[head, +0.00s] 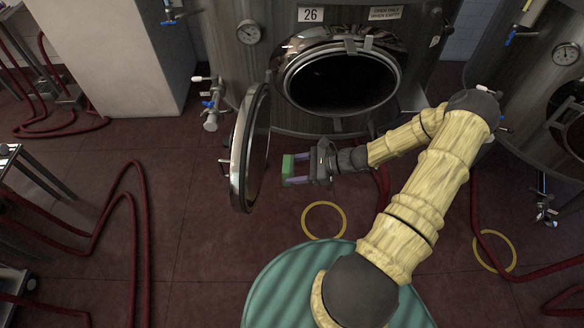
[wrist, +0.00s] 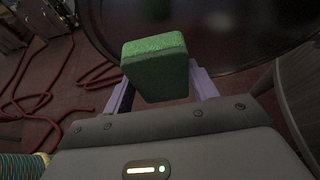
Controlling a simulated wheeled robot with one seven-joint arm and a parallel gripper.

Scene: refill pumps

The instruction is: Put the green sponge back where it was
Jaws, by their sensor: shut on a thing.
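The green sponge (head: 288,166) is held between the fingers of my gripper (head: 297,170). In the wrist view the sponge (wrist: 156,70) is a block with a bright green top and a darker green front, and the two pale purple fingers of my gripper (wrist: 158,92) flank it. The gripper is shut on the sponge and points left in the head view, in front of the tank and just right of the open round door. I cannot tell from the frames whether the sponge touches the door.
A steel tank (head: 225,50) marked 26 has an open round hatch (head: 345,78). Its hinged door (head: 247,150) stands swung out. Valves (head: 211,102) stick out left of the door. Red hoses (head: 130,200) lie on the floor, with yellow rings (head: 323,205) marked on it.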

